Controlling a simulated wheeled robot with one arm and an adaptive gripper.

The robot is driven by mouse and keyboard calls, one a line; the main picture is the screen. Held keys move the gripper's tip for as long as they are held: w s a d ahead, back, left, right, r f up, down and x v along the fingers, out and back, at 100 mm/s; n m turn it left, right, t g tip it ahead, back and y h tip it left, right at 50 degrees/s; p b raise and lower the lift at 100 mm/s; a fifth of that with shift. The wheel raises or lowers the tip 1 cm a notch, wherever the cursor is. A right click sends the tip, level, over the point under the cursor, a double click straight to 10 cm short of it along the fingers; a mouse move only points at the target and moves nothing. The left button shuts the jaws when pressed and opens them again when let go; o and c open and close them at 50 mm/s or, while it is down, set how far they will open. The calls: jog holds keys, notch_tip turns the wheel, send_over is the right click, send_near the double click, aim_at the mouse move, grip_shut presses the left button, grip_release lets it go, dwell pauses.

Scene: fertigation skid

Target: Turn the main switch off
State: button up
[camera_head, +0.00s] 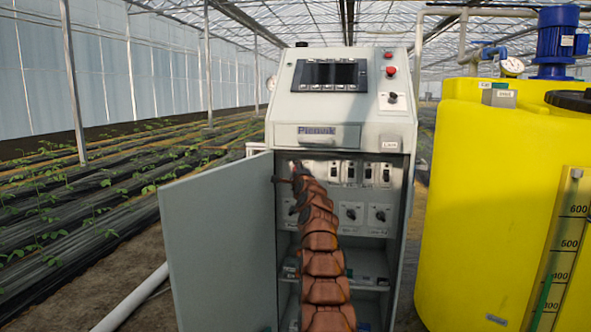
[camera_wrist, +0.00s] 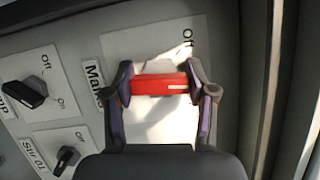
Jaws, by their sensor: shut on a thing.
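The main switch has a red handle (camera_wrist: 160,84) on a pale plate (camera_wrist: 150,45) in the wrist view. The handle lies crosswise in that picture, with a white mark near its right end. "Off" is printed at the plate's upper right, and a label reading "Main" stands left of the plate. My gripper (camera_wrist: 164,88) is shut on the handle, one finger at each end. Any "On" mark of this switch is hidden.
Two smaller black switches, the upper a pump switch (camera_wrist: 25,94) and the lower one (camera_wrist: 66,158), sit left in the wrist view. A cabinet edge runs close on the right. In the head view the open door (camera_head: 220,240) stands left of my arm, and a yellow tank (camera_head: 480,200) stands right.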

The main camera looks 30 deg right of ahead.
jog(key=n+p, duration=0.1)
jog(key=p, duration=0.1)
jog(key=n+g+p, duration=0.1)
jog(key=n+p, duration=0.1)
jog(key=shift+r, duration=0.25)
jog(key=n+g+p, duration=0.1)
jog(key=n+p, duration=0.2)
jog(key=p, duration=0.1)
jog(key=shift+r+g+p, duration=0.15)
jog(key=shift+g+p, duration=0.15)
jog(key=shift+p, duration=0.05)
jog(key=n+g+p, duration=0.1)
jog(key=n+p, duration=0.1)
jog(key=p, duration=0.3)
jog(key=shift+f, duration=0.2)
jog(key=shift+f+n+p, duration=0.1)
jog(key=shift+n+p, duration=0.2)
jog(key=shift+p, duration=0.45)
jog(key=shift+f+g+p, duration=0.2)
jog(key=shift+g+p, duration=0.1)
jog(key=o, duration=1.2)
jog(key=shift+s+r, duration=0.15)
